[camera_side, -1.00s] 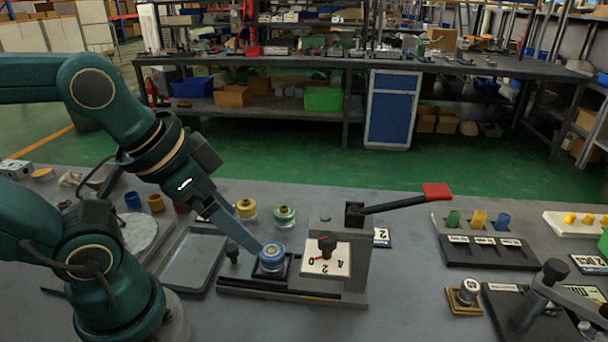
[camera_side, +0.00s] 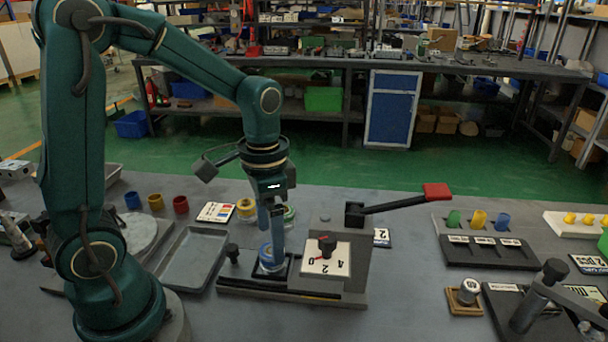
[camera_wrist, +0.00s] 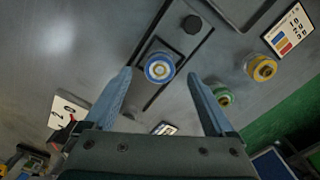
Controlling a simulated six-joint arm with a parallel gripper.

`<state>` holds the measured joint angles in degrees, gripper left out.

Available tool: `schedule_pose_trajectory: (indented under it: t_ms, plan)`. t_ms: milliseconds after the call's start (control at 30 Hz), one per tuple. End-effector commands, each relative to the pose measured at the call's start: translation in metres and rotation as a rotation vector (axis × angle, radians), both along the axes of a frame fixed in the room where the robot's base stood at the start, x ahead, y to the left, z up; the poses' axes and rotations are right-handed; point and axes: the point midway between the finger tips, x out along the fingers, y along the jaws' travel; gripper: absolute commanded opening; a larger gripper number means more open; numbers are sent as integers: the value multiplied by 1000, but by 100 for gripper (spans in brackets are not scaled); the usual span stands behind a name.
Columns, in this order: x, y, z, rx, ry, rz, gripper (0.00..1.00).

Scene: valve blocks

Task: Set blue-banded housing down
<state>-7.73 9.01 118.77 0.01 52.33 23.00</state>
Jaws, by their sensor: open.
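The blue-banded housing (camera_side: 270,266) sits upright in the dark nest of the fixture (camera_side: 290,297) in the side view. In the wrist view the housing (camera_wrist: 159,68) shows from above as blue and pale rings. My gripper (camera_side: 268,236) points straight down over it, and the fingers partly cover it in the side view. In the wrist view my gripper (camera_wrist: 163,78) is open, with one finger on each side of the housing and a visible gap to both. The finger height against the housing is hard to judge.
A green-banded housing (camera_wrist: 222,97) and a yellow-banded housing (camera_side: 246,208) stand behind the fixture. The red-handled lever (camera_side: 405,200) and a numbered plate (camera_side: 326,260) are right of the nest. An empty grey tray (camera_side: 194,258) lies to the left.

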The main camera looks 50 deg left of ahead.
Motion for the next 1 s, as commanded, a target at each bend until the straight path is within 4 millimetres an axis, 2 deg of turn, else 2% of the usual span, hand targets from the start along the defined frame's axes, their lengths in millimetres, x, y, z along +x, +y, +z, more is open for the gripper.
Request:
schedule_pose_trajectory:
  t_ms: [300, 633, 667, 800, 900, 1000]
  plan:
    - [-1, 0, -36, 0, 3, 0, 89]
    - [0, 0, -40, 0, -2, 0, 89]
    - [0, 0, -40, 0, -2, 0, 85]
    - [0, 0, -40, 0, -2, 0, 32]
    - [0, 0, -40, 0, -2, 0, 0]
    - [0, 0, -40, 0, -3, 0, 0]
